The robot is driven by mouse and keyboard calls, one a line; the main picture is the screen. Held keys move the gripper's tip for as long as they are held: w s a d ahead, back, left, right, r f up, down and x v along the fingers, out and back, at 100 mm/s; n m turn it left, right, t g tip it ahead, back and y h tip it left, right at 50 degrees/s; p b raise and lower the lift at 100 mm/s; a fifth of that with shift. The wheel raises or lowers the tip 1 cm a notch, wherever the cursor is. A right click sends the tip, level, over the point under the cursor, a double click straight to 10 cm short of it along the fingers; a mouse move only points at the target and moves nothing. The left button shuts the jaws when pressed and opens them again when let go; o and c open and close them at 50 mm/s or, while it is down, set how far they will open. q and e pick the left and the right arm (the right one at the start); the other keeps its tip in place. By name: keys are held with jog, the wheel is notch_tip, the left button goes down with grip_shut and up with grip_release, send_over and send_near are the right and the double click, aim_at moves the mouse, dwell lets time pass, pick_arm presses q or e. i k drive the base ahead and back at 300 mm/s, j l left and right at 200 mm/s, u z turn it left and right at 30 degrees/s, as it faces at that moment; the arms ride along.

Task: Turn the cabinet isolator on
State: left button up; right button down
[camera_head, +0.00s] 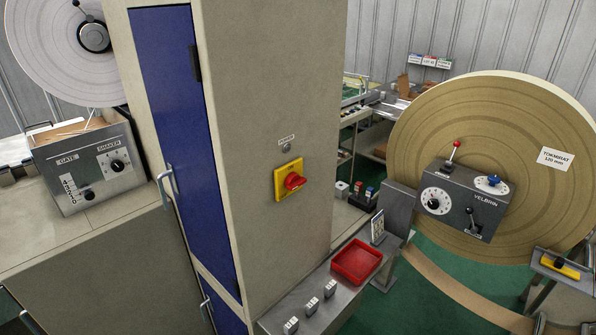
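The cabinet (268,105) stands upright in the middle of the head view, with a beige side and a blue door (185,130) on its left face. The isolator (289,180) is on the beige side, a yellow plate with a red rotary handle (294,182). The red handle looks tilted on the plate, and I cannot read its position marks. A small round lamp or button (286,148) under a label sits just above it. Neither of my grippers shows in this view.
A red tray (357,262) and several small labelled blocks sit on a low metal ledge right of the cabinet. A control box (463,203) stands before a large roll (420,130). A gate and shaker panel (90,165) is at left. The space before the isolator looks clear.

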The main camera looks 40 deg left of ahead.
aim_at(293, 181)
jog(key=i+l+u, duration=0.1)
jog(key=i+u, duration=0.15)
jog(key=u, duration=0.15)
jog(key=i+l+u, duration=0.15)
jog(key=u, duration=0.3)
jog(key=i+l+u, duration=0.25)
jog(key=u, duration=0.15)
jog(key=i+l+u, duration=0.15)
jog(key=l+u, duration=0.3)
jog(key=i+l+u, duration=0.1)
jog(key=l+u, duration=0.15)
jog(key=u, duration=0.15)
